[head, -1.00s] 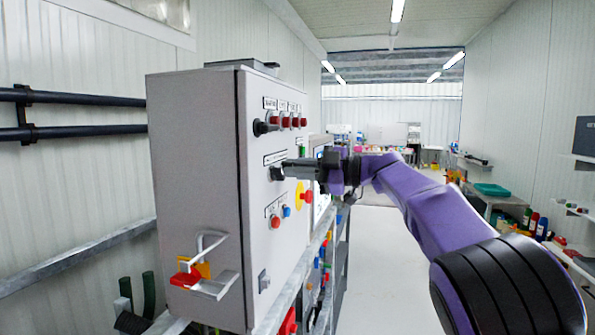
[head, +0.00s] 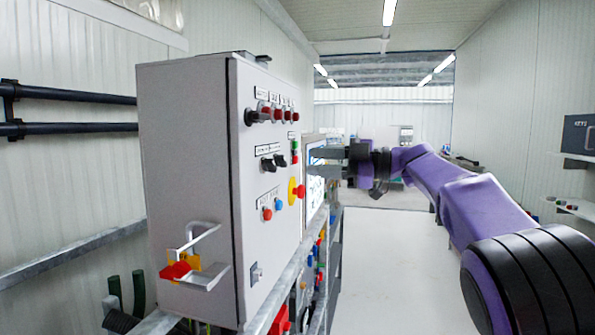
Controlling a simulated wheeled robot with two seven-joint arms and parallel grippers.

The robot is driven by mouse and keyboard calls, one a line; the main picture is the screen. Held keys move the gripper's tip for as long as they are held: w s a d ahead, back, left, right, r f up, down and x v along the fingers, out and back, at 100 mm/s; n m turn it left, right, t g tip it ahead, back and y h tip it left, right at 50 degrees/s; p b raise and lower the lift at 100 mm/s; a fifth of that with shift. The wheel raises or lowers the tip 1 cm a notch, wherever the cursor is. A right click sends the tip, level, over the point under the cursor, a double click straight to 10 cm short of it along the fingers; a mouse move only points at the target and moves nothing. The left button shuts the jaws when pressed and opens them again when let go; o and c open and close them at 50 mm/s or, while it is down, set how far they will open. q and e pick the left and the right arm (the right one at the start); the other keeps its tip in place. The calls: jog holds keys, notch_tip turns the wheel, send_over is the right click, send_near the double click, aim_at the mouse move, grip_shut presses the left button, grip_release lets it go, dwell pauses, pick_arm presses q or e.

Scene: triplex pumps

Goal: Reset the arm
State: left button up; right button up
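My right arm (head: 465,198) is purple with black joints and reaches in from the lower right. My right gripper (head: 326,161) is at its far end, in front of the screen beside the grey control cabinet (head: 187,170). Its two grey fingers point left and show a gap between them, with nothing seen in it. It is apart from the black selector knobs (head: 274,163) on the cabinet's front. I cannot tell if it touches the screen (head: 313,192). My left gripper is not in view.
Dark pipes (head: 70,112) run along the left wall.

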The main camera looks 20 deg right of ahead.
jog(key=shift+b+v, duration=0.3)
jog(key=shift+v, duration=1.35)
